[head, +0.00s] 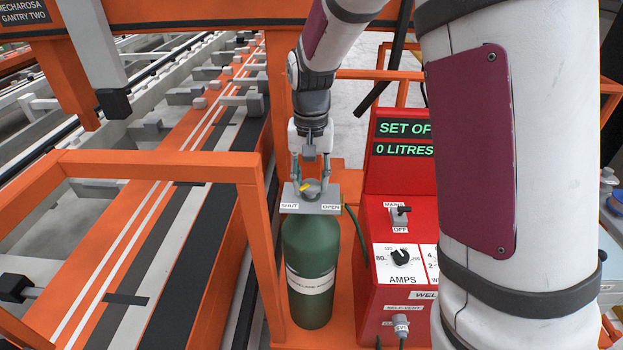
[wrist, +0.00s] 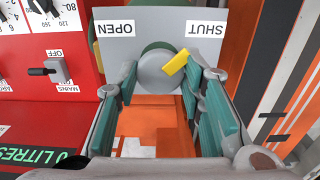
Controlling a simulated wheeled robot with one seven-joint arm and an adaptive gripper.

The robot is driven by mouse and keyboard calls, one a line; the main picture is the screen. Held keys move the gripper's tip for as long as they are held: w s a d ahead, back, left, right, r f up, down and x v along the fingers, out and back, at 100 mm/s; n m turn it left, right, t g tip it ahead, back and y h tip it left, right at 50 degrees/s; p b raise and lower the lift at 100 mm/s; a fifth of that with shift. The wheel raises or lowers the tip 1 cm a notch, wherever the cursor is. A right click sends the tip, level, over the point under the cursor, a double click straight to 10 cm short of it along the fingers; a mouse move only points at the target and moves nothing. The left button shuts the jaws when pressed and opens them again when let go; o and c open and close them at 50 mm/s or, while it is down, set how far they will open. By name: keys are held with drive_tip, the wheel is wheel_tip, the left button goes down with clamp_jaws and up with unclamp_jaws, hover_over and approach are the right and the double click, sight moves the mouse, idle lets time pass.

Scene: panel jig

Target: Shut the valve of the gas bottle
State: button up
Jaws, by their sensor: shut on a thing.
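The green gas bottle (head: 310,255) stands upright on an orange platform. At its top is a grey plate (head: 311,207) with a SHUT label on the left and an OPEN label on the right. My gripper (head: 311,184) reaches down from above, its fingers on either side of the round grey valve knob. In the wrist view the knob (wrist: 156,77) sits between the teal finger pads, and its yellow pointer (wrist: 175,62) slants toward the SHUT label (wrist: 205,30). The OPEN label (wrist: 115,29) is on the other side. The fingers partly hide the knob in the head view.
A red welding machine (head: 385,175) with dials and a mains switch (head: 400,215) stands close right of the bottle. An orange frame (head: 160,165) stands at the left, before a long conveyor-like jig. A hose (head: 358,235) runs beside the bottle.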

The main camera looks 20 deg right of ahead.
sight(311, 184)
idle(0.5)
drive_tip(key=o, duration=1.1)
drive_tip(key=shift+o, duration=0.2)
wheel_tip(311, 184, up, 12)
